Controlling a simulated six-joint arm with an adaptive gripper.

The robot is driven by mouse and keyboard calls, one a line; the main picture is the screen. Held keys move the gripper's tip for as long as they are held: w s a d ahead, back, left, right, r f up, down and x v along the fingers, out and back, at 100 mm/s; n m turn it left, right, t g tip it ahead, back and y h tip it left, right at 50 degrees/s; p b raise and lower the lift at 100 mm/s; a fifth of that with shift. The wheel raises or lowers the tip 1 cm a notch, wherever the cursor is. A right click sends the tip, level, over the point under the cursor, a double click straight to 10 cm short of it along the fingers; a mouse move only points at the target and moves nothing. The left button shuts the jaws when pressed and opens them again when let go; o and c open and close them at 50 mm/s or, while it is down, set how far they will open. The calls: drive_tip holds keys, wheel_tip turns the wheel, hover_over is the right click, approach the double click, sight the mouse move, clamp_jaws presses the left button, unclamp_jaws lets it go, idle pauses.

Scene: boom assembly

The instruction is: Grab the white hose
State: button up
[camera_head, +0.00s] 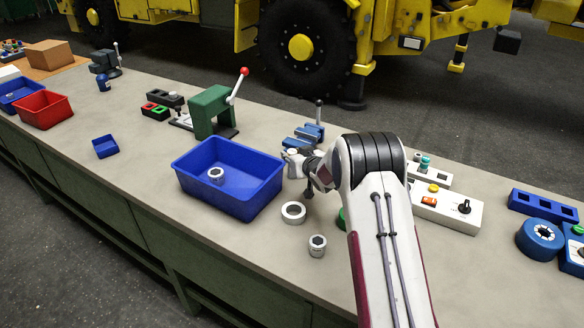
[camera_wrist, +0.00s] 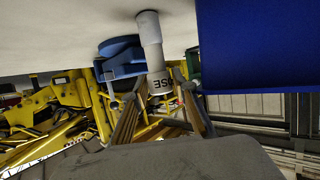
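A white hose (camera_wrist: 153,45) shows in the wrist view as a stepped white cylinder with partly readable, upside-down dark lettering near its wider end. My gripper (camera_wrist: 160,98) has one finger on each side of that lettered end. The frames do not show clearly whether the fingers press on it. In the head view my gripper (camera_head: 308,168) is low over the bench, right of the blue bin, and a pale piece, apparently the hose (camera_head: 291,160), shows at its tip. My wrist partly hides this spot.
A large blue bin (camera_head: 190,183) with a white fitting inside stands close left of my gripper. A blue vise (camera_head: 300,138) is just behind. A white ring (camera_head: 293,213) and a small white fitting (camera_head: 317,246) stand in front. A white switch box (camera_head: 445,207) is to the right.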

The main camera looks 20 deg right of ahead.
drive_tip(key=shift+w+f, duration=0.15)
drive_tip(key=shift+w, duration=0.15)
idle(0.4)
clamp_jaws()
drive_tip(key=shift+r, duration=5.05)
